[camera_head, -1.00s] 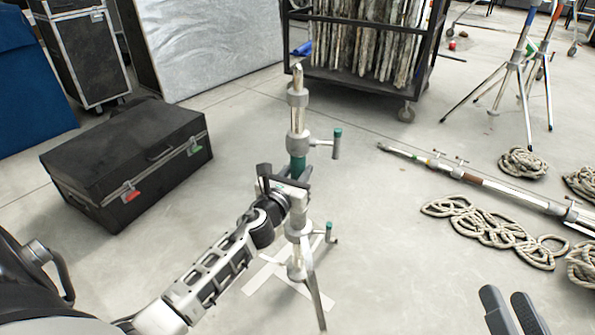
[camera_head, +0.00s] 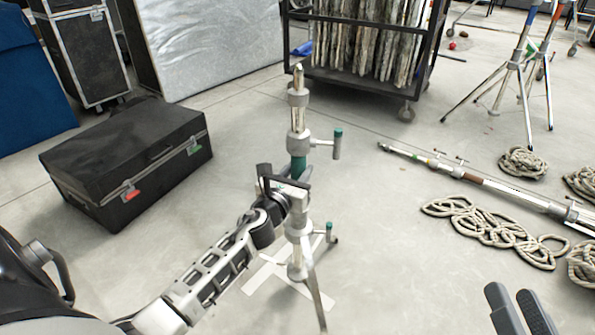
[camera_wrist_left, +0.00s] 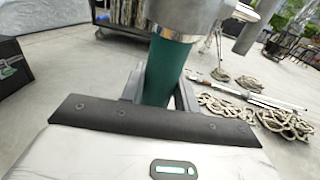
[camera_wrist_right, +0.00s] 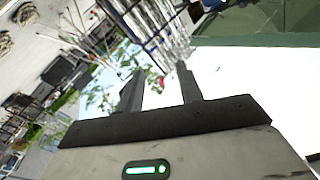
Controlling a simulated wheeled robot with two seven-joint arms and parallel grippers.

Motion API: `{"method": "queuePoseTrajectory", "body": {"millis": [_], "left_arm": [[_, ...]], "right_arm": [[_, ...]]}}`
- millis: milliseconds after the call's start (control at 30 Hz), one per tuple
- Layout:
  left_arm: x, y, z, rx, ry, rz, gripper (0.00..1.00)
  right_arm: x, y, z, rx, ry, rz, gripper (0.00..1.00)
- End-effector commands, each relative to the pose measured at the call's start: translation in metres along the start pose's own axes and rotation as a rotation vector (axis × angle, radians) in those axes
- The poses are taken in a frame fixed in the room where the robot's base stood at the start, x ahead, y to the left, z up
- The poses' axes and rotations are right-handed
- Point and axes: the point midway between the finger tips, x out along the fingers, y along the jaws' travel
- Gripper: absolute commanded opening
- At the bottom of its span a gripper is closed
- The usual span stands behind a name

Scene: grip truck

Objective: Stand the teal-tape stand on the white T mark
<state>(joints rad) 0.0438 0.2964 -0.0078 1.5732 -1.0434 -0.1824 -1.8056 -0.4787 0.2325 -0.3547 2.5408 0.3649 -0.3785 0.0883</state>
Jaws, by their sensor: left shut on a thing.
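The teal-tape stand (camera_head: 297,120) is upright in the middle of the head view, a metal column with a teal band and two teal-tipped handles. My left gripper (camera_head: 297,183) is shut around the column at the teal band, which also shows between its fingers in the left wrist view (camera_wrist_left: 166,72). The white T mark (camera_head: 262,278) lies on the floor around the stand's lower end, partly covered by the stand and my arm. Whether the legs touch the floor is unclear. My right gripper (camera_head: 522,300) is open and empty at the lower right; it also shows in the right wrist view (camera_wrist_right: 160,88).
A black case (camera_head: 125,160) lies on the floor at left. A wheeled rack (camera_head: 365,50) stands behind. A lying stand (camera_head: 480,180) and coiled ropes (camera_head: 490,232) are at right, with upright stands (camera_head: 515,70) beyond. Floor between stand and ropes is clear.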

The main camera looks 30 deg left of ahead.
Motion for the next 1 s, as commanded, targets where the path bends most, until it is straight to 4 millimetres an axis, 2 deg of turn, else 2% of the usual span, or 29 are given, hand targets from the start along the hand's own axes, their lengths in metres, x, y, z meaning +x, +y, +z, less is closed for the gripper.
{"method": "queuePoseTrajectory", "body": {"millis": [33, 100, 133, 200, 400, 433, 567, 667, 967, 1000], "left_arm": [[0.002, 0.0, -0.001, 0.0, -0.014, -0.002, 0.0], [0.002, 0.0, -0.001, -0.001, -0.013, -0.002, 0.0], [0.002, 0.0, -0.001, -0.001, -0.013, -0.001, 0.39], [0.001, 0.001, -0.003, -0.001, -0.011, -0.001, 0.56], [0.001, 0.0, -0.006, -0.001, -0.004, 0.0, 0.56], [-0.002, 0.0, -0.015, -0.001, 0.013, 0.002, 0.56], [-0.001, 0.0, -0.013, -0.001, 0.009, 0.001, 0.56], [-0.001, 0.0, -0.012, 0.0, 0.007, 0.001, 0.56], [0.0, 0.0, -0.008, 0.0, 0.003, 0.0, 0.56], [-0.015, 0.0, -0.008, -0.001, 0.008, 0.0, 0.56]], "right_arm": [[0.001, 0.007, 0.026, 0.015, -0.04, 0.014, 0.36], [0.001, 0.007, 0.026, 0.015, -0.04, 0.014, 0.36], [0.001, 0.007, 0.026, 0.015, -0.039, 0.014, 0.36], [0.001, 0.007, 0.026, 0.014, -0.039, 0.014, 0.36], [0.001, 0.007, 0.026, 0.014, -0.039, 0.015, 0.36], [0.001, 0.008, 0.027, 0.014, -0.039, 0.015, 0.36], [0.003, 0.007, 0.022, -0.004, -0.022, 0.01, 0.36], [0.006, 0.006, 0.01, -0.054, 0.023, -0.004, 0.36], [0.016, -0.015, -0.06, -0.344, 0.3, -0.089, 0.36], [0.015, -0.013, -0.056, -0.309, 0.268, -0.076, 0.36]]}}
